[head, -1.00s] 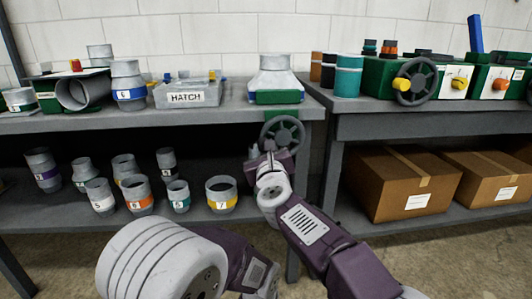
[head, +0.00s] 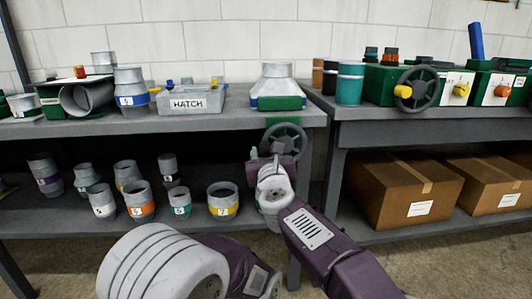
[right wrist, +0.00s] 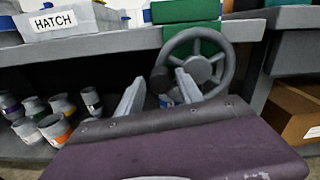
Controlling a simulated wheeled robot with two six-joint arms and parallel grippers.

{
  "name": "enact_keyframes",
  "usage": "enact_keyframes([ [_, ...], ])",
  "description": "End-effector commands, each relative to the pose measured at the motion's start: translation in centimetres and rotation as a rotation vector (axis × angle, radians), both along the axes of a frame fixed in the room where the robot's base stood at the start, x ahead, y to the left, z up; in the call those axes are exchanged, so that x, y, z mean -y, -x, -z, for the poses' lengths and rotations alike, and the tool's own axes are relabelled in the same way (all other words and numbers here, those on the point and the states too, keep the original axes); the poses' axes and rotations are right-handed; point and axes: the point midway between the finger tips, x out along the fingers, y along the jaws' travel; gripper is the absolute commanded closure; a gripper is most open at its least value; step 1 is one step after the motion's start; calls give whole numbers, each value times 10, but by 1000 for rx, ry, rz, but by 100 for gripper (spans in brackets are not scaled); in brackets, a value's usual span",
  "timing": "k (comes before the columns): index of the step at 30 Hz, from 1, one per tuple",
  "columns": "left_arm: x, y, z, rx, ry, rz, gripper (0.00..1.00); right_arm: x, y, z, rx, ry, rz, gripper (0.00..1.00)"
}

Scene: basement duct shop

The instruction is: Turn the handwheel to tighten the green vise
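The green vise (head: 277,103) is mounted at the front edge of the left bench, with a grey tapered fitting on top of it. Its dark grey handwheel (head: 287,139) hangs below the bench edge. My right gripper (head: 266,153) is just in front of the wheel's lower left. My left gripper is out of view.
A grey box labelled HATCH (head: 190,104) and several duct fittings stand on the left bench (head: 140,124). Numbered fittings line its lower shelf. The right bench (head: 430,124) carries green units with another handwheel (head: 417,88). Cardboard boxes (head: 400,190) sit below.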

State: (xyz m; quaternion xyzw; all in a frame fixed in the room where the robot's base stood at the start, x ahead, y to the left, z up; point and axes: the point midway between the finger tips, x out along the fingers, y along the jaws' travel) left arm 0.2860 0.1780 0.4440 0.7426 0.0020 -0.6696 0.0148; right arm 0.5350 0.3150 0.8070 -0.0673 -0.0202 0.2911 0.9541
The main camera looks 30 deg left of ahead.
Motion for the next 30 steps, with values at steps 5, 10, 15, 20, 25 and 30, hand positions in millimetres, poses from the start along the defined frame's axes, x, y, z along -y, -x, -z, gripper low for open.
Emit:
enact_keyframes([
  [5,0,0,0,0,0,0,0,0,0,0,1,0,0,48],
  [10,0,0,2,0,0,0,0,1,1,0,1,0,0,48],
  [15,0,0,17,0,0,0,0,12,18,4,2,0,-1,48],
  [20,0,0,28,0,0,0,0,30,45,2,2,0,-1,48],
  [25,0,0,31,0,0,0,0,45,68,0,1,0,-1,48],
  [30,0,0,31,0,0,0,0,51,76,0,1,2,-1,48],
])
